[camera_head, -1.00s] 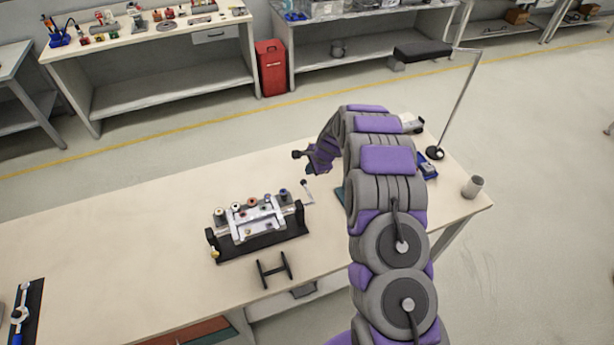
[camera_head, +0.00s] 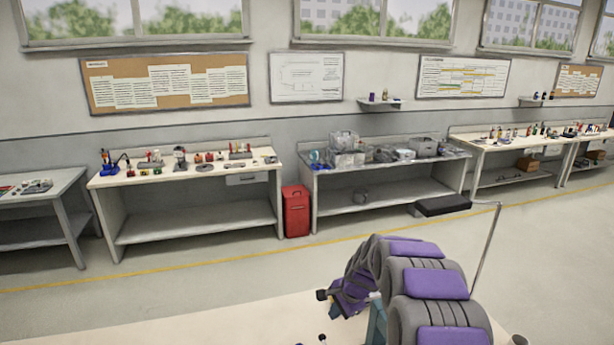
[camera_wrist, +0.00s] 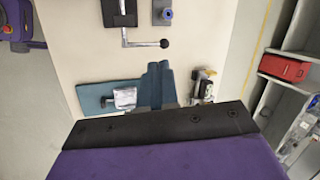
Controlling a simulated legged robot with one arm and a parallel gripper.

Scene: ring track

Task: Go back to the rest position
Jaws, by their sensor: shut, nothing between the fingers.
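A crank handle with a black knob (camera_wrist: 165,43) lies beyond the fingers in the wrist view. A teal plate (camera_wrist: 92,95) with a metal block (camera_wrist: 124,97) is left of them, apparently below.
A metal and yellow device (camera_wrist: 205,85) is right of the fingers. Beyond the bench are open floor, a red bin (camera_head: 296,212) and more workbenches (camera_head: 195,180) along the wall.

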